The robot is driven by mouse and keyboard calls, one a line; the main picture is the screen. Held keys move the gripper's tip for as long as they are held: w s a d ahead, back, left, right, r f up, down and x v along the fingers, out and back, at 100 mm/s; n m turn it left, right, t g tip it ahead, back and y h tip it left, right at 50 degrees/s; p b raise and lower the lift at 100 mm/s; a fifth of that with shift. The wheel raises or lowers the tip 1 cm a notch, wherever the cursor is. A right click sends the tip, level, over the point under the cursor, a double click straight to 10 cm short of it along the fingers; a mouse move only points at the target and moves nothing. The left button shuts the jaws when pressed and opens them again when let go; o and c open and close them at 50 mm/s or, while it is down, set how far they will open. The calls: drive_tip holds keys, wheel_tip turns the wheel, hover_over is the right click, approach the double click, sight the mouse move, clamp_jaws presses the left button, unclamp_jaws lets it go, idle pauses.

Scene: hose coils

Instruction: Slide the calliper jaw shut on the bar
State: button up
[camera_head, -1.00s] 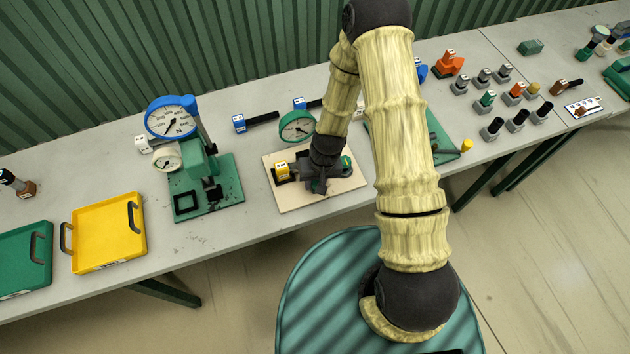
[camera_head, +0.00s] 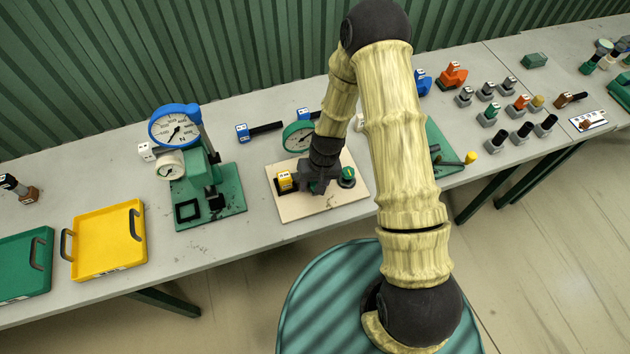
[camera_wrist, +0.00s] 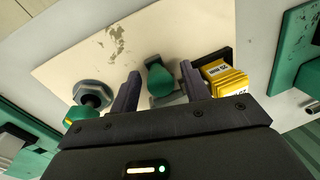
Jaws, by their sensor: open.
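A pale board (camera_head: 290,207) lies on the bench with the measuring fixture on it. My gripper (camera_head: 318,186) is low over its middle. In the wrist view my gripper's two dark fingers (camera_wrist: 156,84) are spread apart, with a green rounded piece (camera_wrist: 160,80) between them, on a grey mount. I cannot tell whether they touch it. A yellow block marked 25 mm (camera_wrist: 224,80) sits right of the right finger, also seen in the head view (camera_head: 284,180). A green knob with a grey hex nut (camera_wrist: 93,94) is on the left. I cannot clearly make out the jaw and bar.
A green-rimmed dial (camera_head: 298,136) stands behind the board. A green press with a blue gauge (camera_head: 175,125) is to the left, beyond it a yellow tray (camera_head: 108,240). A green plate with a yellow-tipped lever (camera_head: 450,150) is to the right. Bench between press and board is bare.

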wheel_tip(320, 180, up, 17)
drive_tip(key=d+b, duration=0.2)
drive_tip(key=b, duration=0.1)
drive_tip(key=shift+w+d+b, duration=0.2)
drive_tip(key=shift+d+b, duration=0.1)
drive_tip(key=shift+d, duration=0.1)
drive_tip(key=shift+r, duration=0.1)
idle(0.7)
drive_tip(key=s+d+r+m+t+h, duration=0.1)
drive_tip(key=s+d+r+t, duration=0.1)
drive_tip(key=s+d+r, duration=0.4)
drive_tip(key=s+d, duration=0.4)
drive_tip(key=shift+r+t+h, duration=0.25)
drive_tip(key=shift+t+h, duration=0.15)
drive_tip(key=shift+w, duration=0.1)
idle(1.3)
drive_tip(key=shift+s+a, duration=0.1)
drive_tip(key=shift+s, duration=0.1)
